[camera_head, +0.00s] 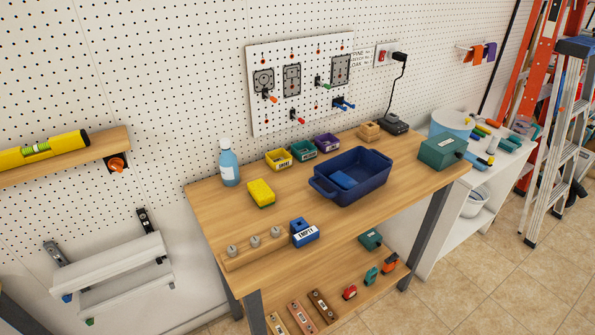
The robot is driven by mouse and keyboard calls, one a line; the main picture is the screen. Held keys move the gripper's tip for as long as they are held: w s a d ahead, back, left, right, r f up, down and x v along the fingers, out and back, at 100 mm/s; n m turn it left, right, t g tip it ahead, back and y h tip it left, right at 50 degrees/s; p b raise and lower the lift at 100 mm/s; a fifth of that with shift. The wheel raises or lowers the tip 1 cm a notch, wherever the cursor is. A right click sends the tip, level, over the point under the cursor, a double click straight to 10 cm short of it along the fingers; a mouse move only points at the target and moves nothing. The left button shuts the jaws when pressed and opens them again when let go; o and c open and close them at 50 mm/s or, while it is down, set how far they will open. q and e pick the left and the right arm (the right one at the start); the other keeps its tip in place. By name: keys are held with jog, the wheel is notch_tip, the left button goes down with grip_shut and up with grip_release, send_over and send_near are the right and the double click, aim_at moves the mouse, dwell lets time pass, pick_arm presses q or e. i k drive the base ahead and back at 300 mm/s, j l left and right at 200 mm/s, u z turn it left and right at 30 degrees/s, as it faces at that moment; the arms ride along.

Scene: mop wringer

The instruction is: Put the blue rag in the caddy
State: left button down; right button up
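A dark blue tub with end handles, which looks like the caddy (373,183), stands on the wooden workbench, right of centre. A small, lighter blue, block-like piece (343,180) lies inside it at the left end; it may be the blue rag, but I cannot tell cloth from block at this size. A purple-blue cloth (490,53) also hangs beside orange ones on a wall rail at the upper right. Neither of my grippers is in view, and nothing is seen touching the tub.
The workbench (226,208) also bears a spray bottle (228,163), a yellow sponge (261,194), small coloured bins (303,149), a blue labelled box (304,233) and a green box (443,152). A ladder (556,140) stands at the right. Bare wood lies between sponge and tub.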

aim_at(344, 181)
jog(key=i+l+u, duration=0.2)
jog(key=l+u, duration=0.25)
jog(key=i+l+u, duration=0.1)
jog(key=l+u, duration=0.4)
jog(key=l, duration=0.25)
jog(key=l+u, duration=0.45)
jog(key=l, duration=0.15)
